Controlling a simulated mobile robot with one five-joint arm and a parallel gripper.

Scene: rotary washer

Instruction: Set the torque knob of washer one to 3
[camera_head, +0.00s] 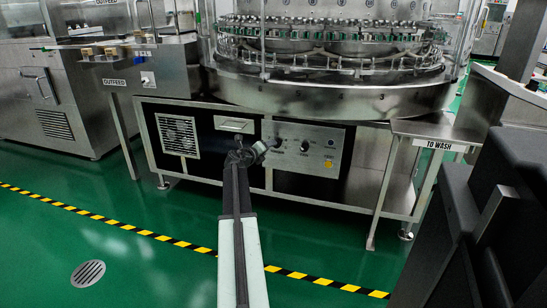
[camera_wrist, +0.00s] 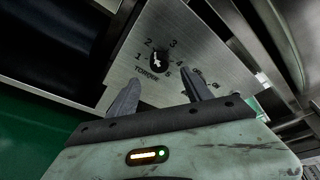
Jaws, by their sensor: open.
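In the wrist view the torque knob (camera_wrist: 157,62) is a small dark round knob with a white mark, on a brushed metal panel (camera_wrist: 125,75). Numbers 1 to 5 run around it, with 3 at its upper right and the word TORQUE below. The white mark lies slanted; I cannot tell which number it points to. My gripper (camera_wrist: 159,88) is open and empty, its fingers below and to either side of the knob, apart from it. In the head view my gripper (camera_head: 264,148) is left of a dark knob (camera_head: 305,146) on the washer's front panel (camera_head: 322,136).
The round washer carousel (camera_head: 330,85) stands above the panel. A TO WASH table (camera_head: 436,127) is at the right, and an OUTFEED table (camera_head: 150,55) at the left. A yellow-black stripe (camera_head: 180,243) crosses the open green floor.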

